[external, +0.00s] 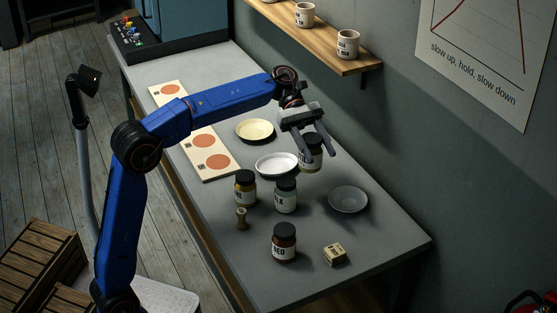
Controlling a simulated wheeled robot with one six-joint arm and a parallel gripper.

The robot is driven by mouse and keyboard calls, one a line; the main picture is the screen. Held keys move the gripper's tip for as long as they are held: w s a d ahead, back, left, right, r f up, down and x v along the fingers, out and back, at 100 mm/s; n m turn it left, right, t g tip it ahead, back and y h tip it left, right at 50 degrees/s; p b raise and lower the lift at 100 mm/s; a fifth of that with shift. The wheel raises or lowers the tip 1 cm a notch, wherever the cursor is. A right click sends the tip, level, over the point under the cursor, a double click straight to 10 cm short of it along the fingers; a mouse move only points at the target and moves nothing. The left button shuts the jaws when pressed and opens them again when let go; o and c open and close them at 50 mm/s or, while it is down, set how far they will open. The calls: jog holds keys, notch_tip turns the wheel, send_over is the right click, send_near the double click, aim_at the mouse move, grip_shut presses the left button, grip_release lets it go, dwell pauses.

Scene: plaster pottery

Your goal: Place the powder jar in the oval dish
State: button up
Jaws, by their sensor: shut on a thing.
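My gripper (317,157) is shut on a dark-lidded jar (311,160) with a pale label, holding it upright above the table, to the right of the white dish. The fingers hide part of the jar, and its label cannot be read. The white dish (277,165) looks oval and is empty. A cream dish (255,130) lies behind it, and a grey saucer (348,200) lies to the right; both are empty and look rounder.
A small wooden piece (241,218) and a small box (334,253) are nearby. A board with orange discs (203,145) lies left. A wall shelf (325,42) holds cups.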

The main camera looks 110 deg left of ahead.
jog(key=s+a+n+t+y, duration=0.2)
jog(key=s+a+n+y, duration=0.1)
jog(key=s+a, duration=1.15)
jog(key=shift+a+f, duration=0.2)
jog(key=shift+f, duration=3.55)
jog(key=shift+a+f, duration=0.2)
jog(key=shift+f, duration=3.55)
jog(key=shift+f, duration=0.15)
jog(key=o, duration=1.4)
jog(key=shift+s+a+r, duration=0.1)
jog(key=shift+s+r, duration=0.05)
jog(key=shift+r, duration=0.05)
jog(key=v, duration=1.1)
jog(key=shift+s+a, duration=0.2)
jog(key=shift+s, duration=0.1)
